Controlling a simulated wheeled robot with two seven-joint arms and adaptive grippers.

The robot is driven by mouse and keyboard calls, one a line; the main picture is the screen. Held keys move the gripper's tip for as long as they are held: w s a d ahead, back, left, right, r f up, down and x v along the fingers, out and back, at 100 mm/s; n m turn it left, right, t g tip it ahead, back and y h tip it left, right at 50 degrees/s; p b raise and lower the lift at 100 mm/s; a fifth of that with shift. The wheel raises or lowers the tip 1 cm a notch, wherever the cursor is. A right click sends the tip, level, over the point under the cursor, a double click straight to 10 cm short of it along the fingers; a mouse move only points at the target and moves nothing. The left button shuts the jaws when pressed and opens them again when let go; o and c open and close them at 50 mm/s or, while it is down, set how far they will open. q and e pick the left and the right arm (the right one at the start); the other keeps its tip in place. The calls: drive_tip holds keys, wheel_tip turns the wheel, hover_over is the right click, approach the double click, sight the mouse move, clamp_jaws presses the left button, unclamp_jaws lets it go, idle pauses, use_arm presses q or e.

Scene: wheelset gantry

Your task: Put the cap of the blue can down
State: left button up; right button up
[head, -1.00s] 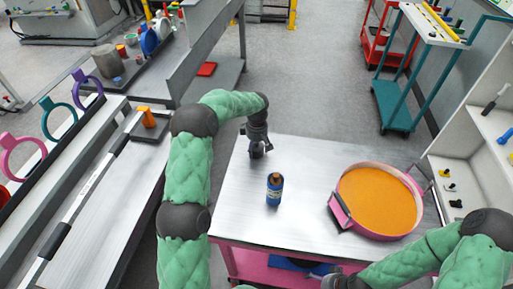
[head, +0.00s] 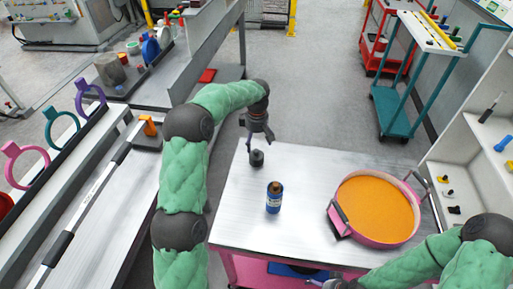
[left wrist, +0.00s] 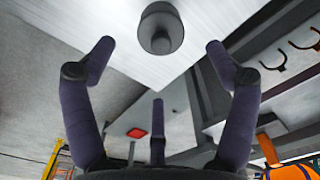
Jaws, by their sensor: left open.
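The dark cap (head: 257,158) stands on the metal table top near its far left corner. It also shows in the left wrist view (left wrist: 160,28), beyond the spread fingers and touching none of them. My left gripper (head: 258,137) is open and empty, just above and behind the cap. The blue can (head: 274,199) stands upright on the table, nearer to me and a little right of the cap, with its brown top bare. My right arm enters at the lower right; its dark end (head: 338,284) is cut off by the bottom edge.
A pink pan (head: 345,228) with orange contents sits on the right of the table (head: 310,170). Bare table surface lies between the cap, can and pan. A rail bench (head: 110,190) with coloured rings stands at left, white shelving (head: 470,150) at right.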

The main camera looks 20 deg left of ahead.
sight(257, 150)
use_arm(q)
drive_tip(key=shift+r, duration=1.55)
